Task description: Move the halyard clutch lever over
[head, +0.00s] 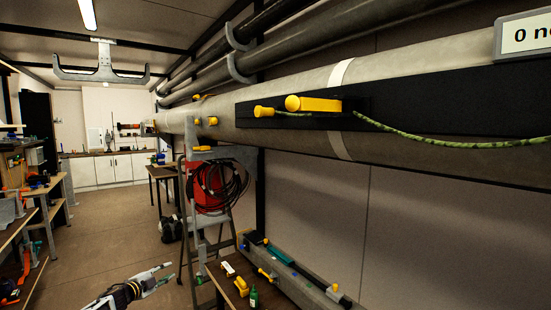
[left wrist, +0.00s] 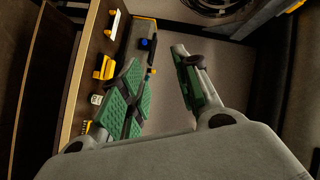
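The halyard clutch lever (head: 318,104) is a yellow bar with a round knob at its left end. It lies roughly level on a black panel (head: 440,100) fixed to the large grey spar. A green speckled rope (head: 420,140) runs from the clutch to the right, and a smaller yellow knob (head: 264,111) sits just left of the lever. My left gripper (head: 165,277) is low in the head view, well below and left of the lever, touching nothing. In the left wrist view its green-padded fingers (left wrist: 160,80) are apart and empty. My right gripper does not show.
A stepladder (head: 205,235) with a red reel and dark coiled hose stands below the spar. A low bench with yellow fittings (head: 241,286) and a green bottle (head: 254,297) lies in front. Dark pipes on brackets run above the spar.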

